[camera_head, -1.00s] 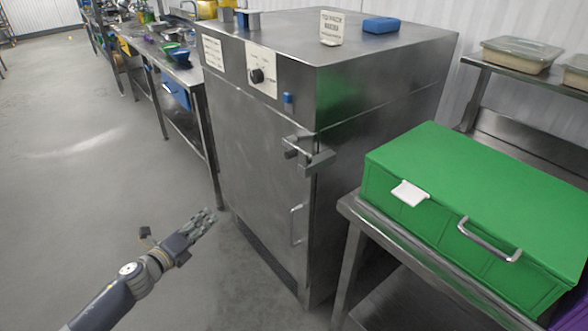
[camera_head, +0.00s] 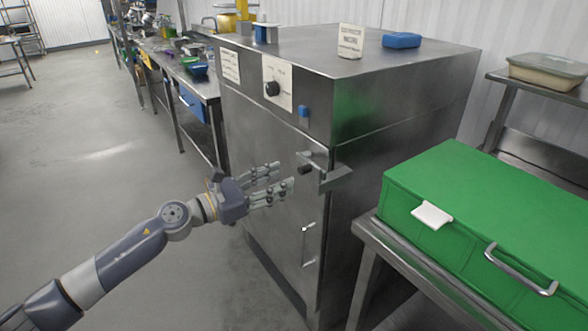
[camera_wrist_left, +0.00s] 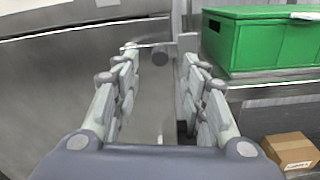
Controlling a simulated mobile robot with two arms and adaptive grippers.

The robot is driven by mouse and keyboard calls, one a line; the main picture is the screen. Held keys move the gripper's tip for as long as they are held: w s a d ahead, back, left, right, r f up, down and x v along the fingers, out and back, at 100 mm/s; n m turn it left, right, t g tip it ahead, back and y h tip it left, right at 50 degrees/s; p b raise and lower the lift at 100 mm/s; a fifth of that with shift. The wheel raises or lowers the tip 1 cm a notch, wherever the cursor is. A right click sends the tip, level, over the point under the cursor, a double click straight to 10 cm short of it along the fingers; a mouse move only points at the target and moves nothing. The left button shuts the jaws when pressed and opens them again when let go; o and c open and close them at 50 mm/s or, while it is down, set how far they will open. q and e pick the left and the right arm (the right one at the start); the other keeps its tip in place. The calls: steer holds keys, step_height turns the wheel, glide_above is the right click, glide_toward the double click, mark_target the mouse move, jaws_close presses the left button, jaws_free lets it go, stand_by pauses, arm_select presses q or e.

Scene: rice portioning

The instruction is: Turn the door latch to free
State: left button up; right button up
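The steel cabinet's door (camera_head: 262,140) is closed. Its door latch (camera_head: 318,175) sits on the door's right edge, with a dark knob at its left end. Below it is a vertical door handle (camera_head: 308,245). My left gripper (camera_head: 284,179) is open and empty in front of the door, its fingers pointing right at the latch, a short way left of it. In the left wrist view the dark latch knob (camera_wrist_left: 160,59) shows ahead, between and beyond the two spread fingers of my left gripper (camera_wrist_left: 160,70). No contact with the latch shows. My right gripper is not in view.
A green box (camera_head: 470,200) with a metal handle stands on a steel table right of the cabinet. A cardboard box (camera_wrist_left: 292,150) lies low at right in the left wrist view. A long steel bench (camera_head: 205,88) runs behind at left.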

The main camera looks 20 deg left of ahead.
mark_target(300, 171)
arm_select(q)
steer(key=shift+p+x, duration=0.6)
steer(key=shift+x, duration=2.05)
steer(key=shift+c, duration=0.6)
jaws_close()
